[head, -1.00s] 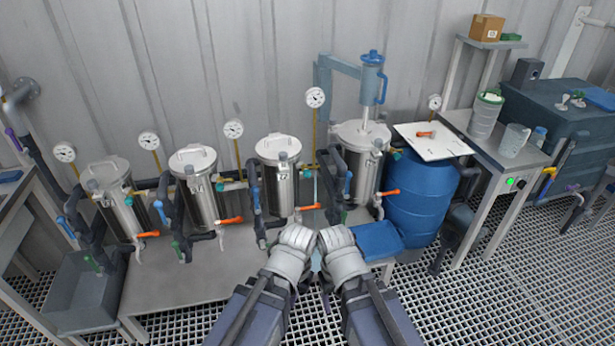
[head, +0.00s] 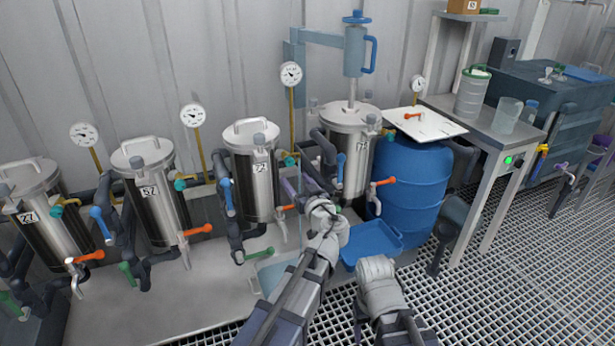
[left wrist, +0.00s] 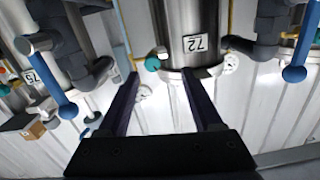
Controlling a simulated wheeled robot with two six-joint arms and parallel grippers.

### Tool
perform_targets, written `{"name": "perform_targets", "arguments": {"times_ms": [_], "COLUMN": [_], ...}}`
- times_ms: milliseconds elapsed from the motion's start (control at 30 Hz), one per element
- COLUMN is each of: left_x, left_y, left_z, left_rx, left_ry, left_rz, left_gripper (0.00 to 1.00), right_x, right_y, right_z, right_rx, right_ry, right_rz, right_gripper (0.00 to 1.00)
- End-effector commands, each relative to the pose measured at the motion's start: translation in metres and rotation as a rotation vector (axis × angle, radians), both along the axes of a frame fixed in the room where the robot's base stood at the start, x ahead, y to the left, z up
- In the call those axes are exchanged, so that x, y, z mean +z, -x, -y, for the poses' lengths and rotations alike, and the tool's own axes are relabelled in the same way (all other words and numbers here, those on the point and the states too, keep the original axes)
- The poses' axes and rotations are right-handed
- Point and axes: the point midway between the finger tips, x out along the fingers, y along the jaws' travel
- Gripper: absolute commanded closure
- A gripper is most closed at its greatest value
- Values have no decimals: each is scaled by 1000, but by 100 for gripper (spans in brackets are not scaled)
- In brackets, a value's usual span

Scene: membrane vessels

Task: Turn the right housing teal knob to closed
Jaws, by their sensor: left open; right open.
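The steel housing labelled 72 (head: 251,172) has a teal knob (head: 290,161) on its right side. Rightmost stands the housing labelled 75 (head: 346,155). My left gripper (head: 298,180) is open beside housing 72, its dark fingers pointing toward that teal knob. The left wrist view looks upside down. There the teal knob (left wrist: 152,64) shows between and just beyond the open fingertips of my left gripper (left wrist: 162,80), with label 72 (left wrist: 195,43) close by. I cannot tell whether they touch. My right gripper (head: 378,287) is low at front right, empty; its fingers are hidden.
Housing 57 (head: 150,197) and housing 27 (head: 45,232) stand to the left. A blue lever (head: 228,196) and an orange-handled tap (head: 196,230) are near the pipes. A blue tray (head: 371,246) and blue drum (head: 411,195) are at right. Grated floor lies in front.

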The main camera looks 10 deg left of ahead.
Motion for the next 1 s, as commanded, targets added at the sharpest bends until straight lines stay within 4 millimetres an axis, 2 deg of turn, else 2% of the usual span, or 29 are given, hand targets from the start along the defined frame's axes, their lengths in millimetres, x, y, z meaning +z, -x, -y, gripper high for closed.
{"name": "perform_targets", "arguments": {"times_ms": [33, 300, 700, 1000], "left_x": [-3, 3, 2, 2], "left_y": [-4, -10, -58, -71], "left_z": [1, 1, -31, -40], "left_rx": [-10, -23, -21, -23], "left_ry": [-4, -6, -7, -6], "left_rz": [21, 45, 44, 43], "left_gripper": [33, 33, 33, 33], "right_x": [-7, -6, -6, -6], "right_y": [0, 0, 0, 0], "right_z": [0, 0, 0, 0], "right_rx": [0, 0, 0, 0], "right_ry": [0, 0, 0, 0], "right_rz": [0, 0, 0, 0], "right_gripper": [33, 33, 33, 33]}}
